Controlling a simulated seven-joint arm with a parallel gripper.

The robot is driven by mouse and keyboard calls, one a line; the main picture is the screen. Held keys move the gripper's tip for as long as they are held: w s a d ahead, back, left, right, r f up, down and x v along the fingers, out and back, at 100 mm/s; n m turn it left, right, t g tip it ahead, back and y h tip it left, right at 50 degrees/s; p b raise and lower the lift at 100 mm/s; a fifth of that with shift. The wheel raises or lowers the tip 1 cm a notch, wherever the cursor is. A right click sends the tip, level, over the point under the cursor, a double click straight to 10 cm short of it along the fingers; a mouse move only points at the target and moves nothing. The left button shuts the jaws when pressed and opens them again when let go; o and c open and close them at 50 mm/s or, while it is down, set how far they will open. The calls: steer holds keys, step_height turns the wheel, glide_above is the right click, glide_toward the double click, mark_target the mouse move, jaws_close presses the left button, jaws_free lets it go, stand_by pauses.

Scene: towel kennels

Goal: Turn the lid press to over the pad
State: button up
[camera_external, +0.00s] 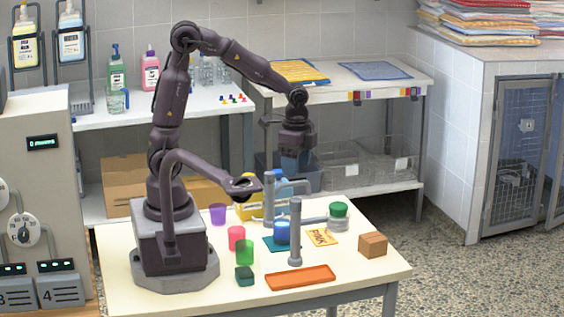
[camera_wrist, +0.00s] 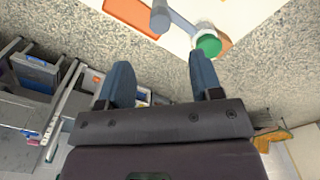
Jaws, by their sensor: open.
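A grey post (camera_external: 295,235) stands near the table's front middle, with a thin grey bar (camera_external: 314,219) reaching right from it toward a green-topped jar (camera_external: 338,217). I take this for the lid press; whether the bar touches the jar is unclear. In the wrist view, the post (camera_wrist: 160,17) and green top (camera_wrist: 208,44) show beyond my fingers. A teal pad (camera_external: 270,243) lies left of the post, with a blue cup (camera_external: 282,232) on it. My gripper (camera_external: 295,162) is open and empty, above and behind these things; it also shows in the wrist view (camera_wrist: 160,77).
Purple (camera_external: 218,214), pink (camera_external: 236,238) and green (camera_external: 244,252) cups stand left. An orange tray (camera_external: 301,277), yellow packet (camera_external: 320,237) and brown block (camera_external: 373,244) lie in front and right.

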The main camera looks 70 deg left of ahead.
mark_target(296, 200)
step_height(296, 200, down, 10)
steer(key=shift+f, duration=0.2)
jaws_close()
stand_by(0.4)
